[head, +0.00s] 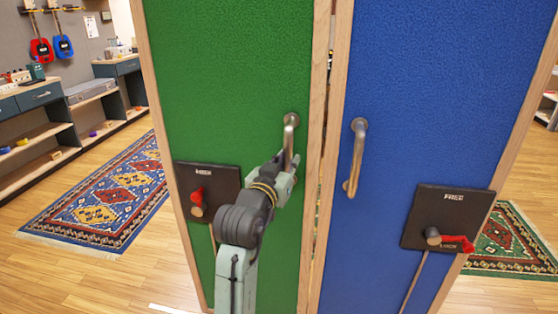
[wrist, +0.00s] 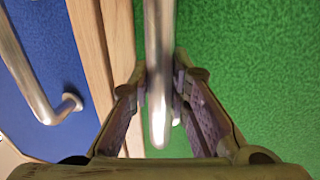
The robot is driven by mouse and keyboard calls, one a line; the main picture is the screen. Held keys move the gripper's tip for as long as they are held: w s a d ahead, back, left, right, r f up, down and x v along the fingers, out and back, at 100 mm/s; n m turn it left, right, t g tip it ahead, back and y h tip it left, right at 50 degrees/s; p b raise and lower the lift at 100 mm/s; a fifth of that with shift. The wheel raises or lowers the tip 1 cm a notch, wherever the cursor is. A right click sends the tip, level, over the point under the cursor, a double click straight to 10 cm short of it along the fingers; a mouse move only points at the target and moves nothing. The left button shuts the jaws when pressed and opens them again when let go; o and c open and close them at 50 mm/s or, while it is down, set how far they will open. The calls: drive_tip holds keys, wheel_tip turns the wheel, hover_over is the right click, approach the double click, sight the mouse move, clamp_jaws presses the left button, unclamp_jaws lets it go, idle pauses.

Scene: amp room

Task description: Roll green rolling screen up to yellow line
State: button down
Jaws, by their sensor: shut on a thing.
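The green rolling screen (head: 225,70) stands upright in a wood frame right in front of me, filling the left middle of the head view. Its vertical metal handle (head: 290,135) is near its right edge. My gripper (head: 287,172) is at the lower part of this handle. In the wrist view my gripper (wrist: 162,85) has its fingers closed around the handle (wrist: 158,40), one on each side. A black plate (head: 212,178) with a red lever (head: 197,197) sits on the green screen, its label partly unreadable. No yellow line can be made out.
A blue screen (head: 420,70) stands right beside the green one, with its own handle (head: 357,150) and a plate (head: 450,218) marked FREE. A patterned rug (head: 105,205) lies on the left floor, a green rug (head: 505,245) on the right. Shelves (head: 40,140) line the left wall.

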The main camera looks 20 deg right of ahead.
drive_tip(key=shift+s+d, duration=0.2)
drive_tip(key=shift+d, duration=0.05)
drive_tip(key=c, duration=1.5)
unclamp_jaws()
drive_tip(key=shift+d, duration=0.15)
drive_tip(key=shift+s+a, duration=0.1)
drive_tip(key=shift+a, duration=0.2)
drive_tip(key=v, duration=1.1)
drive_tip(key=shift+s+a, duration=0.15)
drive_tip(key=shift+s, duration=0.15)
